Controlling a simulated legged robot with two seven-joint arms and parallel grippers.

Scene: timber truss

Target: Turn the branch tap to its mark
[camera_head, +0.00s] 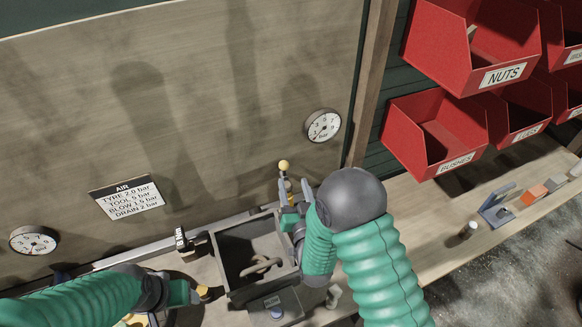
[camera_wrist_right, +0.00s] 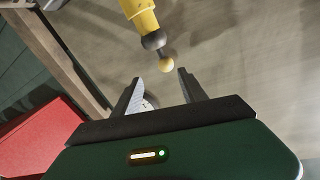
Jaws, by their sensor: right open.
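A small yellow ball knob (camera_head: 284,165) stands up near the back panel, by my right gripper (camera_head: 295,194). In the right wrist view, a yellow ball (camera_wrist_right: 166,66) ends a dark stem on a yellow body (camera_wrist_right: 140,14), probably the tap's handle. My right gripper (camera_wrist_right: 163,88) is open; the ball appears just beyond its fingertips, with no clear contact. The mark cannot be made out. My left gripper (camera_head: 184,293) is low on the left, beside another yellow knob (camera_head: 203,291); its fingers are unclear. My right arm hides part of the bench.
A grey open box (camera_head: 226,262) holds a brownish loop. Gauges (camera_head: 323,125) (camera_head: 34,240) and an air-pressure sign (camera_head: 126,198) are on the panel. Red bins (camera_head: 432,140) hang at the right above the bench. Small items, including an orange block (camera_head: 534,194), lie on the right bench.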

